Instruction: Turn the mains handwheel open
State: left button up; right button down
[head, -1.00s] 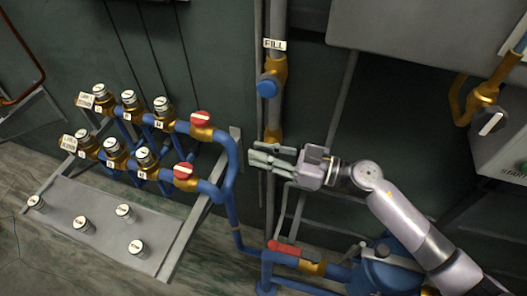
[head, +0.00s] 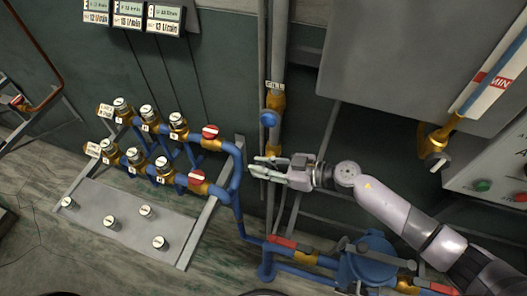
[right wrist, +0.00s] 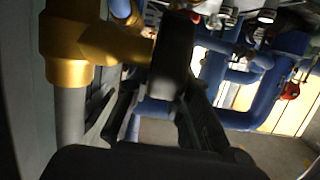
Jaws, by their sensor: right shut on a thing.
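My right gripper (head: 258,167) reaches in from the right and points left across the grey vertical pipe, just below a brass fitting (head: 273,151). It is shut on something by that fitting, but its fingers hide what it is. In the right wrist view, a brass tee (right wrist: 68,48) on a grey pipe is close by on the left, and its side branch runs behind a dark finger. I cannot tell which wheel is the mains one. My left gripper is out of view.
A blue pipe manifold with two red valve handles (head: 210,131) (head: 196,178) stands left of the gripper. A grey plate (head: 125,218) with several round knobs lies below it. Another red handle (head: 282,242) is below the gripper. A large grey box (head: 400,60) hangs at upper right.

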jog(key=shift+r+h+p, duration=0.3)
jog(key=shift+h+p, duration=0.1)
jog(key=shift+p, duration=0.7)
jog(key=shift+w+a+f+g+h+p, duration=0.1)
jog(key=shift+w+f+g+h+p, duration=0.15)
jog(key=shift+h+p, duration=0.3)
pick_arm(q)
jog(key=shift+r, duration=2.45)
pick_arm(e)
jog(key=shift+a+f+g+h, duration=0.15)
jog(key=shift+f+g+h, duration=0.1)
jog(key=shift+h, duration=0.4)
jog(key=shift+s+a+h, duration=0.1)
jog(key=shift+h, duration=0.3)
jog(key=c, duration=1.5)
grip_release()
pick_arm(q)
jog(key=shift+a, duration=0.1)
pick_arm(e)
jog(key=shift+o, duration=0.2)
jog(key=v, duration=0.2)
jog(key=shift+d+r, duration=0.1)
jog(key=shift+d, duration=0.25)
jog(key=s+d, duration=0.4)
jog(key=d, duration=0.7)
jog(key=shift+d+r, duration=0.15)
jog(key=shift+d, duration=0.15)
